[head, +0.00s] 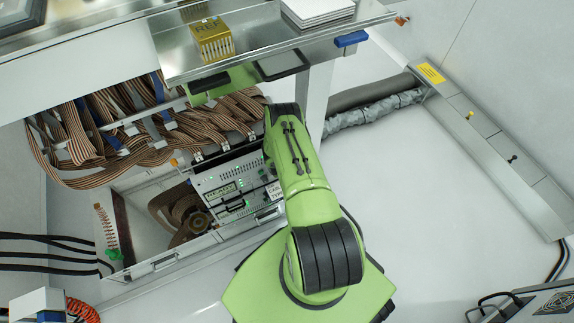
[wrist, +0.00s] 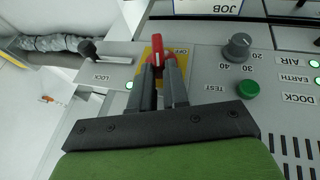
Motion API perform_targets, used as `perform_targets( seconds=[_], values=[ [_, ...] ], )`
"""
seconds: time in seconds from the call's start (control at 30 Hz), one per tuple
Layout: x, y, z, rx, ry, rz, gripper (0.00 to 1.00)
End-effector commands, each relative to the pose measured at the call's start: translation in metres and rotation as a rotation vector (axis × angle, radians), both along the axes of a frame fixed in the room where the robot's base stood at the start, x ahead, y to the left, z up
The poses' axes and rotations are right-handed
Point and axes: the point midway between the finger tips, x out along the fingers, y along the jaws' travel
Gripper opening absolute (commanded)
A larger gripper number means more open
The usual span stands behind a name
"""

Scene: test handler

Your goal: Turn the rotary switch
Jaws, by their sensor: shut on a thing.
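The red rotary switch (wrist: 157,50) sits on a yellow plate (wrist: 147,53) marked OFF, on a grey control panel in the wrist view. Its handle points up in the picture. My gripper (wrist: 158,68) is shut on the switch's red handle, with one dark finger on each side. The fingers hide the lower part of the switch. In the head view my green arm covers the switch and the gripper.
Near the switch are a grey dial (wrist: 238,46) marked 20, 30 and 40, a green TEST button (wrist: 248,89) and a black LOCK lever (wrist: 88,49). In the head view, ribbon cables (head: 100,135) and a metal shelf (head: 255,45) lie close to my arm.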

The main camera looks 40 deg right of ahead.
Motion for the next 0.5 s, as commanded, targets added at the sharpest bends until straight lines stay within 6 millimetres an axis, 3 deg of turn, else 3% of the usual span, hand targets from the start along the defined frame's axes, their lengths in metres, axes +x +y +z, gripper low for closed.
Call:
perform_targets(
  seconds=[0.5],
  values=[
    [0.006,0.019,-0.011,-0.420,0.120,0.006,0.00]
  ],
)
